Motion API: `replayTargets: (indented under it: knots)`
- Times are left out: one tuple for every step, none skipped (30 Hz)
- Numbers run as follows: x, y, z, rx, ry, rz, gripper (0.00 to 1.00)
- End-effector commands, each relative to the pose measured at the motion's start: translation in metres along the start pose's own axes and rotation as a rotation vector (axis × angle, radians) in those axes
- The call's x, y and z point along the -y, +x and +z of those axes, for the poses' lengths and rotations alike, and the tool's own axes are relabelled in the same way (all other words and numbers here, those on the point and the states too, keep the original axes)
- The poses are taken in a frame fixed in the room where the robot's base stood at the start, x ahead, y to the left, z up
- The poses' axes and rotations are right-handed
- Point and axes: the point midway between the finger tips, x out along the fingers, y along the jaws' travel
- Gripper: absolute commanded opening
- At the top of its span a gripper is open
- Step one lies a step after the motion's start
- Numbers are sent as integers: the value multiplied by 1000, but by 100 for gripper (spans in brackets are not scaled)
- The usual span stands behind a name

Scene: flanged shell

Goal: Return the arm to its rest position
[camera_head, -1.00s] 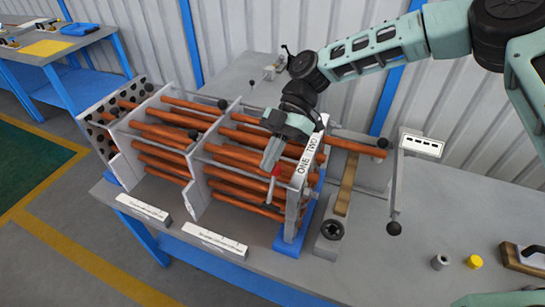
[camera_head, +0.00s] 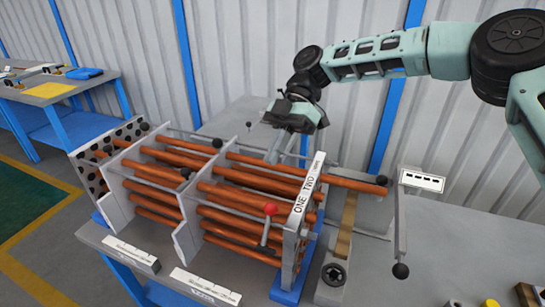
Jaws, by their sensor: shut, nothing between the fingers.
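My gripper (camera_head: 274,155) is shut and empty. It hangs above the far side of the flanged shell assembly, pointing down, with its fingertips near the upper copper-coloured tubes (camera_head: 262,174). I cannot tell whether the fingertips touch anything. My arm reaches in from the upper right, its forearm nearly level. The shell assembly has grey upright plates (camera_head: 187,205) and an end flange (camera_head: 290,240) marked "ONE TWO".
A grey post with a label plate (camera_head: 421,181) and a black ball-ended handle (camera_head: 401,270) stands right of the assembly. White label blocks (camera_head: 205,288) lie along the bench's front. Another blue-framed bench (camera_head: 60,95) is at the left. A corrugated wall (camera_head: 250,50) runs behind.

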Motion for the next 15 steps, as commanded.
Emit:
replayTargets:
  knots:
    - [0,0,0,0,0,0,0]
    - [0,0,0,0,0,0,0]
    - [0,0,0,0,0,0,0]
    - [0,1,0,2,1,-1,0]
    - [1,2,-1,6,5,-2,0]
    - [3,5,-4,18,18,-4,0]
    - [4,9,-6,32,31,-7,0]
    - [7,13,-9,50,51,-8,0]
    - [12,21,-14,81,87,-10,0]
    - [16,28,-18,110,120,-9,0]
    - [22,36,-22,142,158,-7,0]
    - [30,48,-27,188,218,1,0]
    - [38,56,-29,224,267,12,0]
    - [45,64,-31,259,317,25,0]
    - [56,74,-33,305,386,49,0]
